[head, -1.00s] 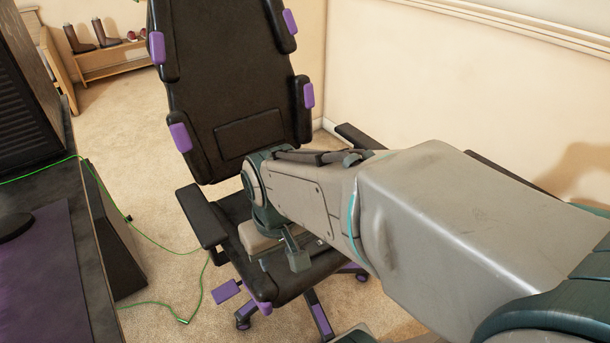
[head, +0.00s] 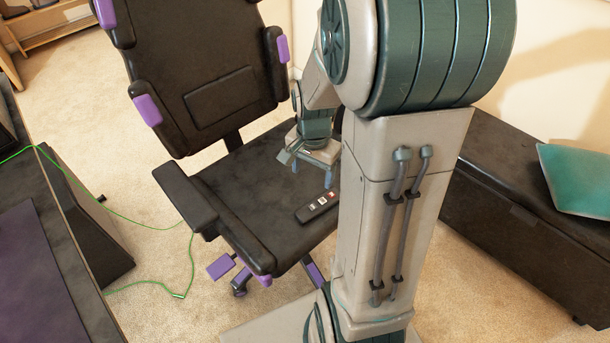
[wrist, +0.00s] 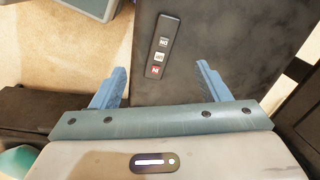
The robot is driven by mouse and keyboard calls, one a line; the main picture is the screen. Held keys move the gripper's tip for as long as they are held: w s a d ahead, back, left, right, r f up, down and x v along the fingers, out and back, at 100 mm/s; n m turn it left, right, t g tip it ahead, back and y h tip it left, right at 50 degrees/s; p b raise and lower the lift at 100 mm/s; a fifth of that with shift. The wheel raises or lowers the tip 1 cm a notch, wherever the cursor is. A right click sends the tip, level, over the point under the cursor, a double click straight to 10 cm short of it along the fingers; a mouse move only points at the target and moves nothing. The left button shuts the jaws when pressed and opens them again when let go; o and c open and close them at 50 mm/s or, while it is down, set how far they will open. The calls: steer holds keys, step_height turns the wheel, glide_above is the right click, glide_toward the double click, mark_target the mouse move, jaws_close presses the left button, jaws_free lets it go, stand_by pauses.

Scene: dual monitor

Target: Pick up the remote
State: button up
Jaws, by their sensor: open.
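The remote (head: 318,206) is a slim black bar with small white and red labels. It lies flat on the black seat (head: 262,190) of the office chair, near the seat's front right part. In the wrist view the remote (wrist: 162,46) lies ahead of the fingertips, between their lines, with its red label nearest me. My gripper (head: 312,178) is above the seat, behind the remote in the head view. In the wrist view my gripper (wrist: 157,78) has its two blue fingers wide apart with nothing between them.
The chair's left armrest (head: 190,198) stands beside the seat, and the backrest (head: 205,75) rises behind it. A dark bench (head: 500,205) with a teal cushion (head: 585,180) is at right. A desk (head: 60,250) is at left, with a green cable (head: 150,222) nearby.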

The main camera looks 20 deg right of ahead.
steer(key=w+d+f+m, duration=0.2)
steer(key=d+f+m, duration=0.2)
steer(key=b, duration=0.3)
glide_above(320, 202)
steer(key=f, duration=0.8)
steer(key=shift+s+a+f, duration=0.25)
steer(key=shift+s+f, duration=0.1)
steer(key=shift+s, duration=0.05)
steer(key=shift+w+d+f+b, duration=0.15)
steer(key=shift+f+b, duration=0.15)
steer(key=shift+f, duration=0.6)
steer(key=shift+w+f+b, duration=0.1)
steer(key=shift+f+b, duration=0.2)
steer(key=shift+f, duration=0.55)
steer(key=shift+w+d+f+b, duration=0.15)
steer(key=shift+f+b, duration=0.15)
steer(key=shift+f, duration=0.6)
steer(key=shift+a+r, duration=0.1)
steer(key=c, duration=1.1)
